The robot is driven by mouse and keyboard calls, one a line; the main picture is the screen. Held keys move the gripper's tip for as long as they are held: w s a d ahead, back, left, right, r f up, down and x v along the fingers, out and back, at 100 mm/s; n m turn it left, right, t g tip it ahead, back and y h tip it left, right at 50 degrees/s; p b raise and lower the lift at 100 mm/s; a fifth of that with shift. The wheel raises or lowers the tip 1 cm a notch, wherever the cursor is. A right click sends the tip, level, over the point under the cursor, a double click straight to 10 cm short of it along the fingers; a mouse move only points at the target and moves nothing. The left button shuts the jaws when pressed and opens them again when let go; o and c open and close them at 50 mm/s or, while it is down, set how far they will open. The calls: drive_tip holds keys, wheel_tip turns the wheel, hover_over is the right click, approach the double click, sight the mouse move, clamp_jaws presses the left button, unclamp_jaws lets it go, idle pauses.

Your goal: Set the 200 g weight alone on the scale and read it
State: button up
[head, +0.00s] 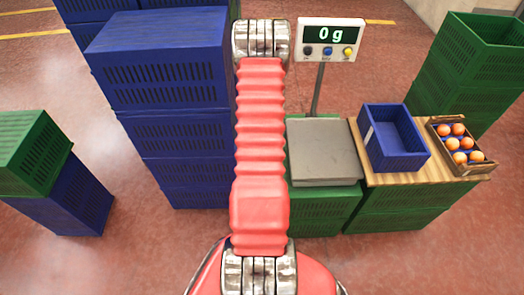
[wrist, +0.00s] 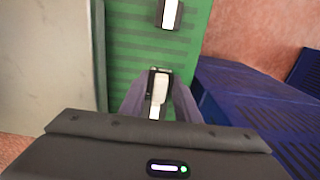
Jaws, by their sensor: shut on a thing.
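The scale's grey plate (head: 322,150) is bare in the head view, and its display (head: 330,34) reads 0 g. The plate also shows at the left of the wrist view (wrist: 48,55). In the wrist view my gripper (wrist: 158,98) is shut on a small dark weight with a pale, shiny top (wrist: 160,84), over the green crate beside the plate. No marking on it is legible. A second similar weight (wrist: 171,14) stands farther up on the green surface, apart from my gripper. In the head view my arm hides the gripper and both weights.
Stacked blue crates (head: 170,85) stand left of my arm. In the wrist view blue crates (wrist: 245,95) lie right of the green crate (wrist: 125,60).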

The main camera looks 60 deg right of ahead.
drive_tip(key=r, duration=0.2)
drive_tip(key=a+r, duration=0.1)
drive_tip(key=r, duration=0.2)
drive_tip(key=w+r, duration=0.1)
drive_tip(key=r, duration=0.1)
drive_tip(key=shift+a+r, duration=0.15)
drive_tip(key=shift+r, duration=0.15)
drive_tip(key=w+a+r+n, duration=0.3)
drive_tip(key=w+a+r, duration=0.2)
drive_tip(key=w+a, duration=0.45)
drive_tip(key=w+a+r+n, duration=0.2)
drive_tip(key=w+a+r, duration=0.2)
drive_tip(key=w+a, duration=0.5)
drive_tip(key=w+a+r+n, duration=0.2)
drive_tip(key=w+a+r, duration=0.1)
drive_tip(key=a, duration=0.7)
drive_tip(key=w+a+r+n, duration=0.3)
drive_tip(key=w+a, duration=0.2)
drive_tip(key=a, duration=0.5)
drive_tip(key=w+a+r+n, duration=0.2)
drive_tip(key=w+a+r, duration=0.1)
drive_tip(key=a, duration=0.7)
drive_tip(key=shift+w+a+n, duration=0.3)
drive_tip(key=shift+w+a, duration=0.05)
drive_tip(key=shift+w, duration=0.25)
drive_tip(key=shift+r, duration=0.1)
